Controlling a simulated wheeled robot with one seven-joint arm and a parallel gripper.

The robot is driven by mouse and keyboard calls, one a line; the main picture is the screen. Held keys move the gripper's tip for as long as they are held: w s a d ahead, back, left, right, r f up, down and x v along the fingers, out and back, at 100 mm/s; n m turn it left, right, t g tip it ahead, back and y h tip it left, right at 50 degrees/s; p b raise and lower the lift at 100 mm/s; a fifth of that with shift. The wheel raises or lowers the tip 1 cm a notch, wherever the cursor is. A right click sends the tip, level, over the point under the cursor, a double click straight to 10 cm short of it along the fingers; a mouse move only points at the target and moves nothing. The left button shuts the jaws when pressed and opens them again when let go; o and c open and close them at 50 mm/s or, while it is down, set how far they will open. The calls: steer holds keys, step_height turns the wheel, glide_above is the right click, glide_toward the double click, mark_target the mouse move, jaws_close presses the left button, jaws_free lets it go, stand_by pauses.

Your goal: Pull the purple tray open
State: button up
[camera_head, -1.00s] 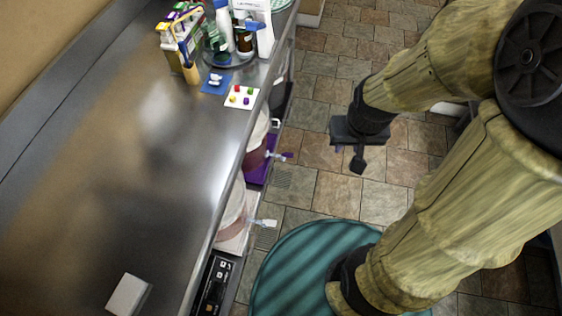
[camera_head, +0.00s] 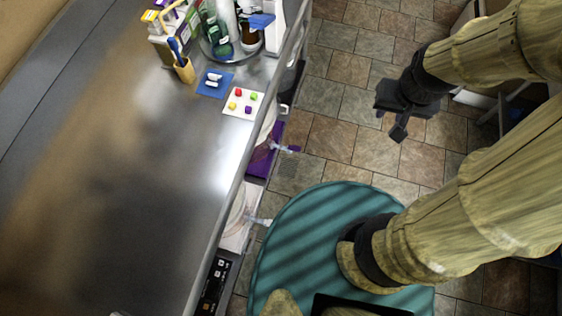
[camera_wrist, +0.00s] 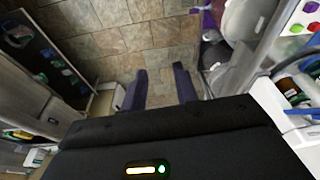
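The purple tray (camera_head: 262,168) shows as a narrow strip under the counter's right edge in the head view. A bucket with a purple-handled tap (camera_head: 287,148) stands on it, and the counter hides most of both. Some purple also shows at the top of the wrist view, too small to tell well. My gripper (camera_head: 395,124) hangs over the tiled floor, to the right of the tray and clear of it. In the wrist view its two dark fingers (camera_wrist: 160,88) are apart with only floor between them. It is open and empty.
The steel counter (camera_head: 130,190) has a blue mat (camera_head: 228,88), a white card with coloured pieces (camera_head: 243,112) and a round tray of bottles (camera_head: 207,48). A second bucket's pale tap (camera_head: 259,220) juts out nearer. Tiled floor (camera_head: 325,140) between counter and gripper is free.

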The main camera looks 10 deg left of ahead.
mark_target(277, 168)
steer(key=shift+s, duration=0.1)
steer(key=w+a+f+y+b, duration=0.4)
steer(key=f+b, duration=1.3)
steer(key=f, duration=1)
steer(key=w+a+f+y+b, duration=0.4)
steer(key=f+b, duration=1.4)
steer(key=f, duration=0.9)
steer(key=w+a+f+g+y+b, duration=0.1)
steer(key=w+a+f+y+b, duration=0.3)
steer(key=f+b, duration=1.3)
step_height(277, 168, down, 11)
steer(key=y, duration=0.3)
steer(key=shift+m+y+b, duration=0.3)
steer(key=shift+m+b, duration=0.05)
steer(key=shift+m, duration=0.05)
steer(key=shift+a+f, duration=0.1)
steer(key=shift+s+b+x, duration=0.2)
steer(key=shift+b+x, duration=3.7)
steer(key=shift+x, duration=4.75)
